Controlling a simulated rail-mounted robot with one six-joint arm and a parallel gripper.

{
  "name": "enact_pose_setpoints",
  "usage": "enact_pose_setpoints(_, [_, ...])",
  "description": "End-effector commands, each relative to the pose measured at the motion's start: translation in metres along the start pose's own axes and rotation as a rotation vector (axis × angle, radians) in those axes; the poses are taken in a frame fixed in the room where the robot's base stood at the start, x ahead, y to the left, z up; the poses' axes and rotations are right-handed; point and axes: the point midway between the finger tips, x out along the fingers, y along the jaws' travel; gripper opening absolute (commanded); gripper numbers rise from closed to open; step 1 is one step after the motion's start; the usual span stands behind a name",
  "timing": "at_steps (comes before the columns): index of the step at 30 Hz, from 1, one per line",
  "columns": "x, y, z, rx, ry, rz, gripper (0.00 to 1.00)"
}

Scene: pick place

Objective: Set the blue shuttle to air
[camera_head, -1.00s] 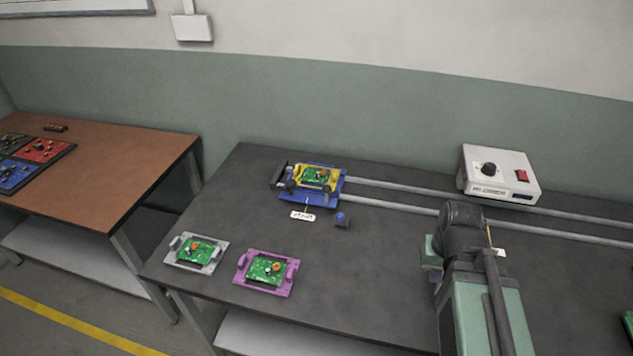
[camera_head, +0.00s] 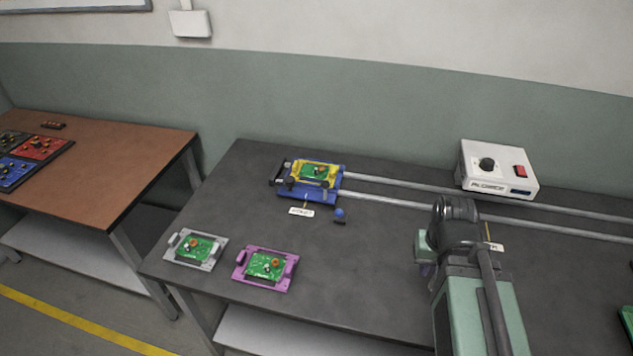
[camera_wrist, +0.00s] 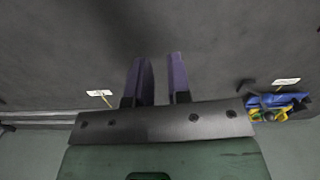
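The blue shuttle (camera_head: 325,195) sits at the left end of two grey rails (camera_head: 400,190). It carries a yellow tray (camera_head: 336,173) with a green circuit board (camera_head: 318,171). A white label (camera_head: 301,211) stands in front of it; its text is too small to read. A second label (camera_head: 494,247) shows beside my arm. My gripper (camera_head: 424,264) is well to the right of the shuttle, in front of the rails. In the wrist view, my gripper (camera_wrist: 160,62) has its purple fingers parted with nothing between them. The shuttle (camera_wrist: 273,103) shows at that view's right edge.
A grey tray (camera_head: 211,262) and a purple tray (camera_head: 283,283), each with a board, lie at the front left. A white control box (camera_head: 499,170) stands behind the rails. The middle of the table is clear.

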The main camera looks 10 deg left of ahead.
Motion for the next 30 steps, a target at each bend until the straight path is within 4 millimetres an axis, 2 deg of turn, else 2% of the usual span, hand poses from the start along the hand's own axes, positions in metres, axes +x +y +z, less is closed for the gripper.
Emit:
enact_pose_setpoints(1, [-0.002, -0.017, -0.014, -0.039, 0.000, 0.000, 0.26])
enact_pose_setpoints(2, [-0.004, -0.032, -0.034, -0.071, 0.001, 0.000, 0.31])
enact_pose_setpoints(5, [-0.007, -0.099, -0.122, -0.192, 0.001, 0.000, 0.46])
enact_pose_setpoints(6, [-0.008, -0.132, -0.158, -0.246, 0.001, -0.001, 0.52])
enact_pose_setpoints(7, [-0.009, -0.158, -0.184, -0.286, 0.001, -0.001, 0.57])
enact_pose_setpoints(9, [-0.011, -0.216, -0.239, -0.372, 0.001, -0.001, 0.59])
enact_pose_setpoints(10, [-0.011, -0.238, -0.259, -0.402, 0.001, -0.001, 0.59])
enact_pose_setpoints(12, [-0.011, -0.275, -0.297, -0.457, 0.001, -0.001, 0.59])
enact_pose_setpoints(13, [-0.011, -0.282, -0.309, -0.469, 0.001, -0.001, 0.59])
enact_pose_setpoints(15, [-0.011, -0.285, -0.323, -0.488, 0.000, -0.001, 0.59])
enact_pose_setpoints(20, [-0.009, -0.283, -0.318, -0.510, 0.001, -0.001, 0.59])
enact_pose_setpoints(23, [0.001, -0.282, -0.318, -0.509, 0.001, -0.001, 0.59])
enact_pose_setpoints(26, [0.019, -0.282, -0.318, -0.508, 0.001, -0.001, 0.59])
enact_pose_setpoints(30, [0.053, -0.282, -0.317, -0.508, 0.001, -0.001, 0.59])
